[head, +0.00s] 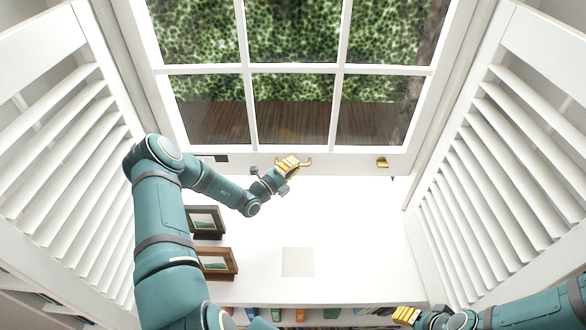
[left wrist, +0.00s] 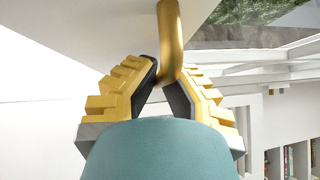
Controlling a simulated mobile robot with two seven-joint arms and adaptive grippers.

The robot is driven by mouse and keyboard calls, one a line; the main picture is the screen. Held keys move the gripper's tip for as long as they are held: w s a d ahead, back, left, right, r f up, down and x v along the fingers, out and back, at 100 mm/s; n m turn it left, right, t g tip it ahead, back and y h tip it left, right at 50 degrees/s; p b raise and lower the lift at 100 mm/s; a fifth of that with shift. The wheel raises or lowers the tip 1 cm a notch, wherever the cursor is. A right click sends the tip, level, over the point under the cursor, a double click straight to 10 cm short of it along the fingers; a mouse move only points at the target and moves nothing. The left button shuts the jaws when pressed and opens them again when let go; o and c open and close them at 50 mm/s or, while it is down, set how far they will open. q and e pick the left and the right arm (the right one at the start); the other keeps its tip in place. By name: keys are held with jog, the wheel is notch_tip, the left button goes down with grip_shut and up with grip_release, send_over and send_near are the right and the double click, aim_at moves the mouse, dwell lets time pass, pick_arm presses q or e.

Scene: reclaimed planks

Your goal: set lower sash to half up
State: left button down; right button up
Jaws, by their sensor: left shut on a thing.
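The lower sash (head: 340,160) is a white window frame with several panes; its bottom rail runs across above the white sill. How high it stands above the sill is not clear. A brass sash handle (head: 307,162) sits on the rail near its middle and shows as a curved bar in the left wrist view (left wrist: 169,35). My left gripper (head: 289,164) is shut on this handle, its yellow-padded fingers (left wrist: 165,82) on either side of the bar. My right gripper (head: 404,314) is low at the right, away from the window; its finger opening is unclear.
A second brass fitting (head: 383,163) is on the rail to the right. Two picture frames (head: 207,221) (head: 216,263) stand on the white sill at left, near my left arm. A pale square (head: 298,262) lies mid-sill. Louvred shutters (head: 70,165) (head: 500,170) flank the window.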

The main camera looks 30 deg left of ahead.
pick_arm(q)
jog(key=c, duration=1)
grip_release()
jog(key=shift+w, duration=0.1)
jog(key=shift+c, duration=0.2)
jog(key=v, duration=1.2)
